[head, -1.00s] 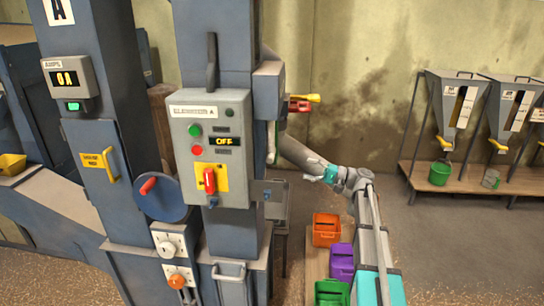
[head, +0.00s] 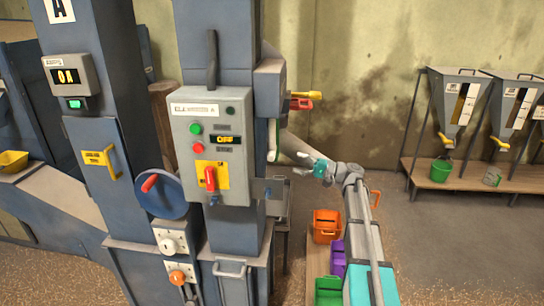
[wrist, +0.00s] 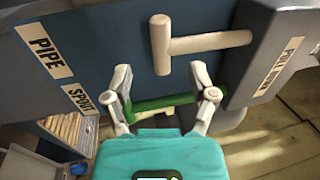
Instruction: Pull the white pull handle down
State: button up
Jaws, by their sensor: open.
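The white pull handle (wrist: 205,44) is a cream T-shaped bar in the upper middle of the wrist view, against a blue-grey panel. A PULL DOWN label (wrist: 278,66) is to its right. A pale upright piece (head: 272,139) on the column's right side in the head view may be the handle; I cannot be sure. My gripper (wrist: 161,75) is open and empty, its two fingers spread just below the handle in the picture. I see no contact with it. My gripper also shows in the head view (head: 300,163), right of the column.
A green bar (wrist: 165,100) lies behind my fingers in the wrist view. PIPE (wrist: 43,51) and SPOUT (wrist: 81,98) labels are at left. The control box (head: 211,147) is on the column. Orange (head: 326,225) and green (head: 328,290) bins stand below my arm.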

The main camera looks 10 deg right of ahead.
aim_at(271, 157)
jog(key=p+x, duration=0.1)
jog(key=x, duration=0.9)
jog(key=shift+p, duration=0.4)
jog(key=shift+c, duration=0.2)
grip_shut()
